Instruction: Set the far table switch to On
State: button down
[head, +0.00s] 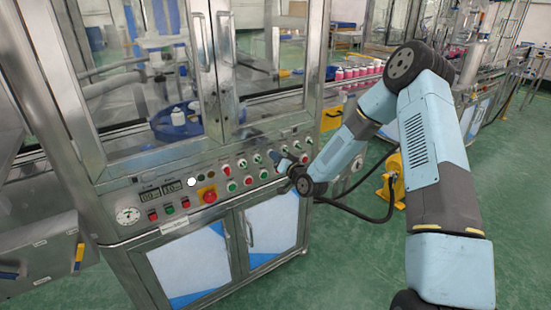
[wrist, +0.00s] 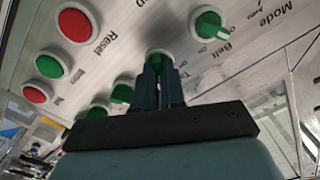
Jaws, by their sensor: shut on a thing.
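My gripper (wrist: 159,73) is at the panel, with its two dark fingers shut on a green rotary switch knob (wrist: 158,56). Only the top of this knob shows between the fingertips; its pointer and most of its label are hidden. In the head view my gripper (head: 277,158) meets the right part of the machine's control panel (head: 150,192), and the held knob cannot be made out there. Another green switch (wrist: 210,24) with a white pointer mark sits up and to the right in the wrist view, close to the words "Belt" and "Mode".
A red button (wrist: 75,24) marked Reset, a green button (wrist: 50,66) and more green knobs lie left of my fingers. In the head view a red emergency stop (head: 209,195) sits on the panel.

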jog(key=shift+s+f, duration=0.1)
jog(key=shift+f, duration=0.1)
jog(key=c, duration=1.2)
grip_release()
jog(key=shift+r, duration=0.15)
jog(key=v, duration=1.3)
jog(key=shift+s+d, duration=0.25)
jog(key=shift+d, duration=0.05)
